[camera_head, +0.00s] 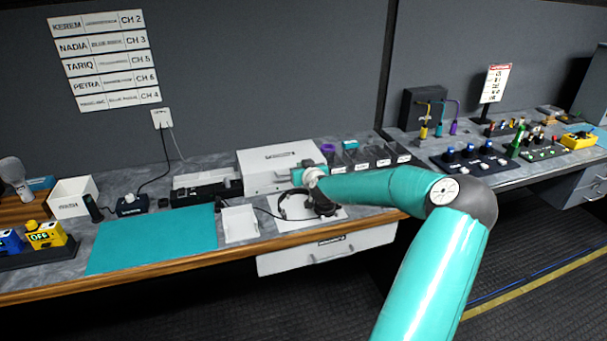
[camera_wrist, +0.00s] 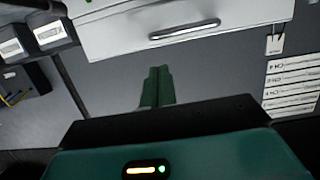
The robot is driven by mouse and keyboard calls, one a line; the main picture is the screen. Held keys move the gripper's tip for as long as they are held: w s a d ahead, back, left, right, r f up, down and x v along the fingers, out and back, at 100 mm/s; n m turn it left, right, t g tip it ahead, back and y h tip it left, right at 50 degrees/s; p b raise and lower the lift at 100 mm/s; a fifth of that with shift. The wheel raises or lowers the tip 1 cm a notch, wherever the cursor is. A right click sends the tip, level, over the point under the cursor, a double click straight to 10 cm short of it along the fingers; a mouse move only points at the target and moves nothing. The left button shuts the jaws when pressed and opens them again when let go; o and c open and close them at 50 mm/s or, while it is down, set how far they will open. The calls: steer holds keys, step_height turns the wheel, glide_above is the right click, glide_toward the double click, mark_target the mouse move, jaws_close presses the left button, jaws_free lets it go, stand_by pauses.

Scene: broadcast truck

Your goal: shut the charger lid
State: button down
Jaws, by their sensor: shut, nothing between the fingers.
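My gripper (camera_head: 297,173) is at the right front of a white box (camera_head: 262,168) on the bench. Its green fingers (camera_wrist: 157,87) are together and empty in the wrist view. The wrist view is upside down and shows a white panel with a bar handle (camera_wrist: 185,31), apart from the fingertips. A black unit (camera_head: 205,193) with a pale upright panel (camera_head: 200,181) behind it stands left of the white box. I cannot tell for certain which of these is the charger and its lid. My arm hides part of the bench.
Headphones (camera_head: 300,207) lie on a white mat below my gripper. A white tray (camera_head: 240,223) and a teal mat (camera_head: 150,240) are to the left. Small labelled bins (camera_head: 382,160) stand to the right. A white drawer (camera_head: 325,250) is under the bench edge.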

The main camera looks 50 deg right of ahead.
steer(key=s+a+f, duration=0.1)
steer(key=f, duration=0.1)
steer(key=s+a+f, duration=0.1)
steer(key=s+f, duration=0.3)
steer(key=shift+a+f, duration=0.35)
steer(key=shift+a, duration=0.05)
steer(key=shift+s, duration=0.1)
